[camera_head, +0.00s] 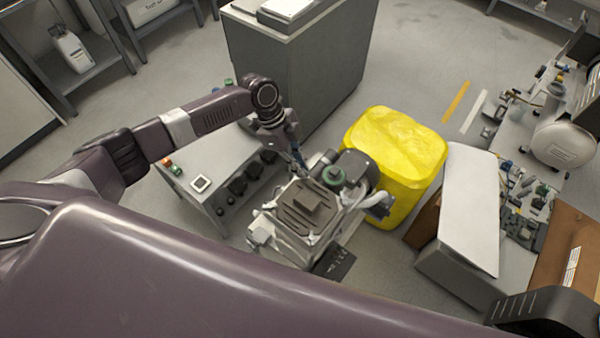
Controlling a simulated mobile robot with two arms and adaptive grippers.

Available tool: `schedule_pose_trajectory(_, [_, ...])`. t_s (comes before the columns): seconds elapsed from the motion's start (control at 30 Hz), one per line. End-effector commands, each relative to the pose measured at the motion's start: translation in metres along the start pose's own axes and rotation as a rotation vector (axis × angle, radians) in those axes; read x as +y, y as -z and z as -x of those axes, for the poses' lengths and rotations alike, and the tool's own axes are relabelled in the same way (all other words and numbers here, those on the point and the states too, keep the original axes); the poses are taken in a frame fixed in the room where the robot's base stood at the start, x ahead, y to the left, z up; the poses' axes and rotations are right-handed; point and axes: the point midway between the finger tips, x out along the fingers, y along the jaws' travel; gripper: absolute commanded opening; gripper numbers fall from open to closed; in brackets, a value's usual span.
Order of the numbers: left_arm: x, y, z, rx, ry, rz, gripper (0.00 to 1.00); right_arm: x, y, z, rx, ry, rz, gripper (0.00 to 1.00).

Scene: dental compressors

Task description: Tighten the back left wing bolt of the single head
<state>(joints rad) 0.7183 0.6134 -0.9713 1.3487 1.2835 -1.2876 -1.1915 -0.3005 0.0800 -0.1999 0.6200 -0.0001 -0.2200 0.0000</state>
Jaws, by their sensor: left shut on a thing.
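The single head (306,203) is a compressor unit with a brown ribbed top plate, a dark motor and a green round part at its back right. It stands below the middle of the view. My left arm reaches in from the left. My left gripper (299,163) points down at the back left corner of the head. It is shut at the place of the back left wing bolt, which is hidden by the fingers and too small to make out. My right gripper is not in view.
A grey control cabinet (205,178) stands close on the left of the head. A tall grey cabinet (300,60) is behind it. A yellow covered bin (395,160) stands to the right, near a white-topped box (468,205). A cluttered bench lies at the far right. Open floor shows at the back right.

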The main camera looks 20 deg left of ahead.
Motion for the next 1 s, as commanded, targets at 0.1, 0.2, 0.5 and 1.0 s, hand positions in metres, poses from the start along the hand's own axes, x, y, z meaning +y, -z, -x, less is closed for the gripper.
schedule_pose_trajectory(0.1, [-0.003,-0.001,-0.005,0.002,-0.039,-0.104,0.00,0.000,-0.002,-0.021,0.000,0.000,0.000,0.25])
schedule_pose_trajectory(0.2, [-0.004,0.000,-0.004,0.003,-0.075,-0.192,0.00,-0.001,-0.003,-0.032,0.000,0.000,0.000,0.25])
schedule_pose_trajectory(0.5, [-0.005,0.001,-0.004,0.003,-0.185,-0.457,0.00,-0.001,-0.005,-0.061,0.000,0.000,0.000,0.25])
schedule_pose_trajectory(1.0, [-0.006,0.003,-0.002,0.001,-0.340,-0.829,0.00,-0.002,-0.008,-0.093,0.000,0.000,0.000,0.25])
